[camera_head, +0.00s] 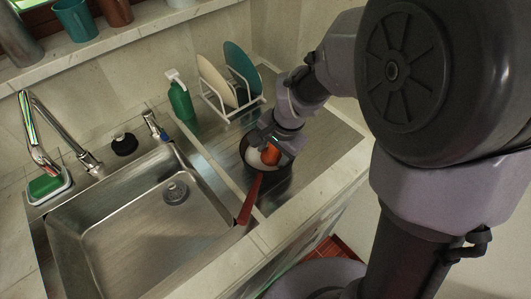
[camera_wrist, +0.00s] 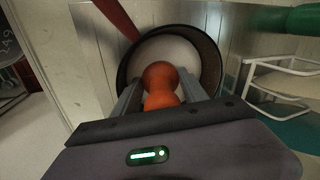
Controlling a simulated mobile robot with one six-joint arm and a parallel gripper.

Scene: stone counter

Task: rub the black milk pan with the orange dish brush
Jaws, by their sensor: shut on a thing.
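The black milk pan (camera_head: 272,173) stands on the metal drainboard right of the sink, with its reddish handle (camera_head: 251,196) pointing toward the front edge. In the wrist view the pan (camera_wrist: 212,58) shows a dark wall and a pale inside. My gripper (camera_head: 272,144) is over the pan and shut on the orange dish brush (camera_head: 270,155). In the wrist view the brush (camera_wrist: 160,76) is between my fingers, its rounded orange end over the pan's inside. Its bristles are hidden, so I cannot tell whether they touch the pan.
A white dish rack (camera_head: 232,108) with plates stands behind the pan. A green soap bottle (camera_head: 181,101) is to its left. The empty sink (camera_head: 130,225) lies left of the drainboard, with a faucet (camera_head: 60,135) and a green sponge (camera_head: 45,184) beyond. The drainboard right of the pan is clear.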

